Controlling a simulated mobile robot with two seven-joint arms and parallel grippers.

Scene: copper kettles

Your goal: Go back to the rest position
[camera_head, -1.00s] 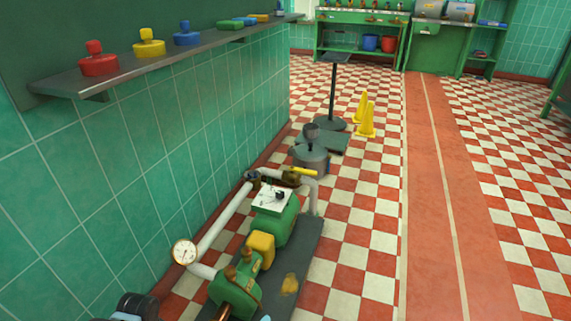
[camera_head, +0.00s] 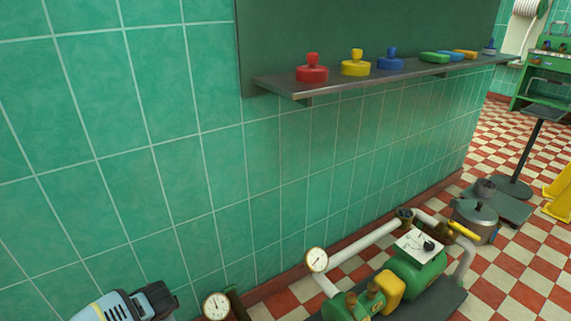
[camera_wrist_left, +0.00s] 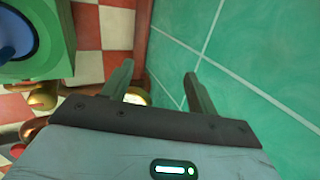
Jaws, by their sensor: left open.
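My left gripper (camera_wrist_left: 158,75) is open in the left wrist view, with its two dark fingers apart and nothing between them. Behind the fingers is the green tiled wall (camera_wrist_left: 235,50), and a round pale thing is partly hidden by the left finger. In the head view, a light blue and black part at the bottom left looks like the end of my left arm; its fingers cannot be made out there. My right gripper is in neither view.
A wall shelf (camera_head: 290,87) holds red, yellow and blue knobbed discs. Below stands a green pump (camera_head: 415,272) with white pipes and a gauge (camera_head: 316,260); another gauge (camera_head: 217,305) is nearer. A metal pot (camera_head: 474,222) and dark stand (camera_head: 525,150) are at right.

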